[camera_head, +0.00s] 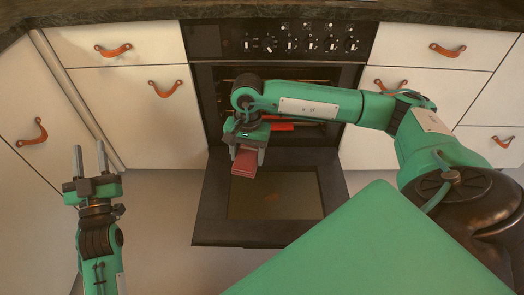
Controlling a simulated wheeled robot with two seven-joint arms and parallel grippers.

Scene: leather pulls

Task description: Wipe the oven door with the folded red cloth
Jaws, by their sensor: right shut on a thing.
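The oven door (213,215) is folded down and open, a dark panel with a window (285,195) in its middle. There is a small reddish-brown mark (271,198) on the window. The folded red cloth (245,162) is in my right gripper (246,158), which is shut on it above the left rear part of the door. I cannot tell whether the cloth touches the door. My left gripper (103,160) is open and empty, left of the door, with its fingers pointing toward the cabinets.
The oven (285,40) with its knob panel stands behind the door, between white cabinets (140,105) with leather pulls. A red thing (283,127) shows inside the oven, partly behind my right arm. Bare floor (165,220) lies left of the door.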

